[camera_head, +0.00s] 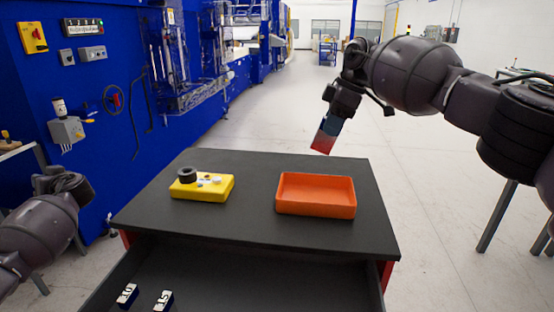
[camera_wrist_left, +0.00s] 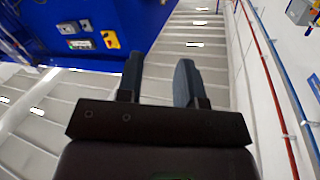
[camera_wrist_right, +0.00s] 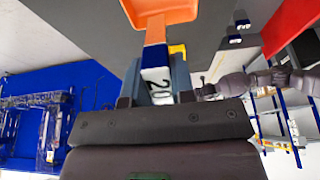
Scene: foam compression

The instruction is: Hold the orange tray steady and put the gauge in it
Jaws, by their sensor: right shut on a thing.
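The orange tray (camera_head: 316,206) lies empty on the right part of the dark tabletop; its orange surface also shows in the right wrist view (camera_wrist_right: 160,10). My right gripper (camera_head: 335,118) is shut on the gauge (camera_head: 325,137), a small block with blue and red parts. In the right wrist view the gauge (camera_wrist_right: 156,75) shows a white face marked 20. The gauge is in the air near the tray's far side, apart from it. My left gripper (camera_wrist_left: 160,80) is open and empty in the left wrist view, away from the tray.
A yellow device (camera_head: 203,187) with a black knob stands left of the tray on the dark tabletop (camera_head: 250,172). The open drawer (camera_head: 250,285) at the front holds small blocks marked 10 (camera_head: 127,294) and 15 (camera_head: 164,299). The tabletop between device and tray is clear.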

